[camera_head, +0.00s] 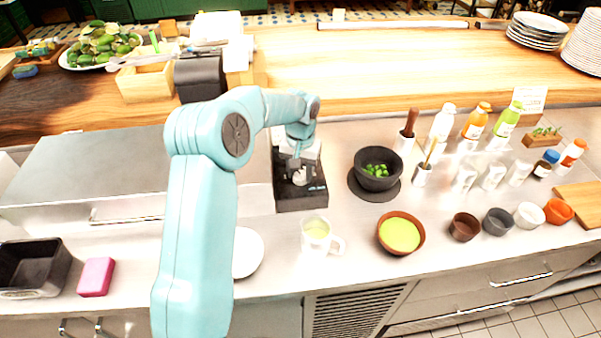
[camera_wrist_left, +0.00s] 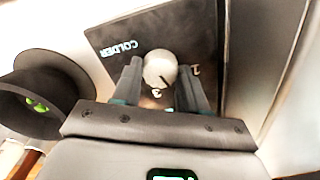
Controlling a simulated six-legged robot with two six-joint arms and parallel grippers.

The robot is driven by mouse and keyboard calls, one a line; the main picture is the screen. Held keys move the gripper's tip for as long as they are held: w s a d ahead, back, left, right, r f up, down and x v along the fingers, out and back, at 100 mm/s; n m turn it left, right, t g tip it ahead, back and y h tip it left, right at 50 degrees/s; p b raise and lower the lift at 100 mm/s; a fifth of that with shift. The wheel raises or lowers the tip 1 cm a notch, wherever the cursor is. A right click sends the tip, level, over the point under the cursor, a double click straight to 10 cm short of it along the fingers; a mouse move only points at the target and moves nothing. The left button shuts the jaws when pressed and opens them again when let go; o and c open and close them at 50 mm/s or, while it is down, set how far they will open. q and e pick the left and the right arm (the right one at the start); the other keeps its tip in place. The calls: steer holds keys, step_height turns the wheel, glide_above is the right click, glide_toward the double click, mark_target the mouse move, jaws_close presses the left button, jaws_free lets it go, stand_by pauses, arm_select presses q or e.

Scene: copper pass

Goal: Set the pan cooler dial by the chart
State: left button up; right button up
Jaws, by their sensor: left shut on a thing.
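The pan cooler control panel is a black plate (camera_head: 302,197) on the steel counter, below my left gripper (camera_head: 299,172). The pointer's exact setting is hard to tell. A white card (camera_head: 530,99) stands at the back right, its print too small to read; I cannot tell if it is the chart. My right gripper is not in view.
A black bowl of green pieces (camera_head: 376,170) stands right of the panel. A glass mug (camera_head: 317,236) and a bowl of yellow-green liquid (camera_head: 400,234) are in front. Bottles (camera_head: 476,121) and small cups (camera_head: 498,221) crowd the right. A pink sponge (camera_head: 96,277) lies left.

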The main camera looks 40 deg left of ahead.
arm_select(q)
steer(key=m, duration=0.4)
steer(key=shift+s+d+f, duration=0.1)
steer(key=shift+f, duration=0.05)
steer(key=shift+m+b, duration=0.3)
steer(key=shift+m, duration=1.6)
steer(key=o, duration=1.1)
steer(key=shift+c, duration=0.2)
